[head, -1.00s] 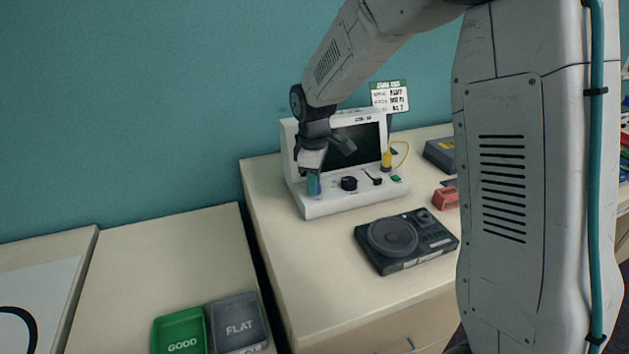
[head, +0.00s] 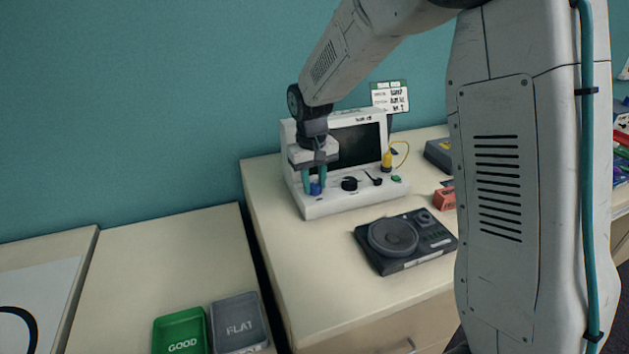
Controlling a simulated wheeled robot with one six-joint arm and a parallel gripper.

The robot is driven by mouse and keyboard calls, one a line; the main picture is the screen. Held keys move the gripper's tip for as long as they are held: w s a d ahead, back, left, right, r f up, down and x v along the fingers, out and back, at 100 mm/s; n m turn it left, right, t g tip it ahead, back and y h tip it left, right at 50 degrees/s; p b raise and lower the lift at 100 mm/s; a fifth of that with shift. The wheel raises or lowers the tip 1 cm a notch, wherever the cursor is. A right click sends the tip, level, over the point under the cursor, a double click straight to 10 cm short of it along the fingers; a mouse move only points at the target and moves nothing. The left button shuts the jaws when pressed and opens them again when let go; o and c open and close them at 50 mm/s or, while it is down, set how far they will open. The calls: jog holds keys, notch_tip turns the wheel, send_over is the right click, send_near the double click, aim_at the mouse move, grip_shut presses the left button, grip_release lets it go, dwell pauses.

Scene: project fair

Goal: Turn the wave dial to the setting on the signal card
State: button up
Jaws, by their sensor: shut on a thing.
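The white signal device (head: 340,206) stands on the cream bench with its dark screen (head: 358,143) facing me. A blue dial (head: 315,188) sits at the left of its sloped front panel. My gripper (head: 315,182) points down over it, with its teal fingers shut on the blue dial from both sides. The dial's pointer and setting marks are too small or hidden to read. The signal card (head: 390,97) with a green top edge stands behind the device. Its writing is too small to read surely.
A black knob (head: 349,184), a small black lever (head: 374,178), a green button (head: 396,178) and a yellow plug (head: 387,160) sit right of the dial. My arm hides the bench's right part.

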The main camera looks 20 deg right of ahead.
aim_at(313, 185)
jog(key=shift+m, duration=1)
jog(key=o, duration=1)
jog(key=shift+r, duration=0.15)
jog(key=r, duration=0.7)
jog(key=shift+a+r, duration=0.2)
jog(key=shift+r, duration=0.1)
